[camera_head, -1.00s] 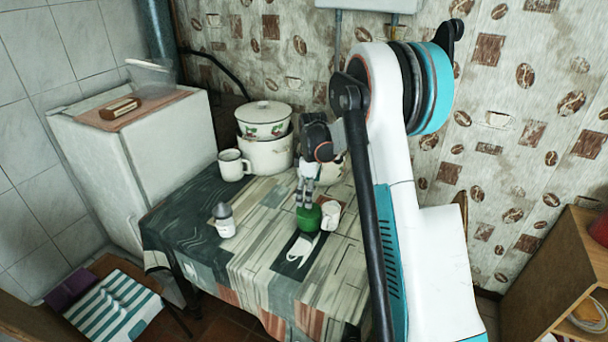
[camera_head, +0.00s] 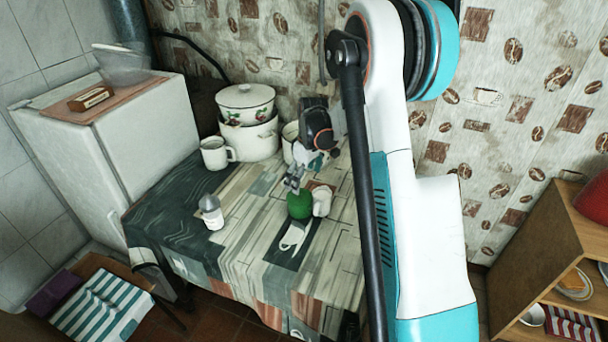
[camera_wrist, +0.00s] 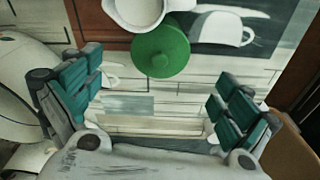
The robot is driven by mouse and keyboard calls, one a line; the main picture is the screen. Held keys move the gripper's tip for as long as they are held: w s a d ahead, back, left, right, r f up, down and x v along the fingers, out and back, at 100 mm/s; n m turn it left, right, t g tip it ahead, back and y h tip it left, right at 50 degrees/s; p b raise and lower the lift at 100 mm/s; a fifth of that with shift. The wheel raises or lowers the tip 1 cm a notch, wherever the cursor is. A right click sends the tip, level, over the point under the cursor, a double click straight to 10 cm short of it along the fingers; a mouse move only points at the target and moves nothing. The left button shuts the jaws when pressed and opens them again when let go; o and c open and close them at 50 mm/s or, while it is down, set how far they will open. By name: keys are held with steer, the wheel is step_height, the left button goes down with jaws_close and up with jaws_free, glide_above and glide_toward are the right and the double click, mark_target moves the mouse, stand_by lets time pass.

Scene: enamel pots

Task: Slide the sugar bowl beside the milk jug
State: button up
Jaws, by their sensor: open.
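A round green lidded pot with a knob, which I take as the sugar bowl (camera_head: 300,204), stands on the table. In the wrist view its green lid (camera_wrist: 160,52) lies ahead of my fingers. A small white vessel, likely the milk jug (camera_head: 322,201), stands close on its right; whether they touch I cannot tell. In the wrist view the white vessel (camera_wrist: 140,10) is cut by the top edge. My gripper (camera_head: 293,182) is at the bowl's upper left in the head view. In the wrist view my gripper (camera_wrist: 157,102) is open, its fingers wide apart with nothing between them.
A white shaker with a grey top (camera_head: 211,212) stands left on the patterned table (camera_head: 240,255). A white mug (camera_head: 215,153) and stacked enamel pots (camera_head: 248,138) stand at the back. A pale mug (camera_head: 290,140) is partly hidden behind my arm. The table's front is clear.

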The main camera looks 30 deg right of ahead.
mark_target(301, 197)
steer(key=f+b, duration=0.1)
steer(key=f, duration=0.2)
steer(key=f+b, duration=0.1)
steer(key=f, duration=0.3)
steer(key=w+f+b, duration=0.1)
steer(key=f, duration=0.3)
steer(key=shift+w+a+f+b, duration=0.1)
steer(key=shift+a+f+b, duration=0.15)
steer(key=shift+a+b, duration=0.05)
steer(key=c, duration=1.2)
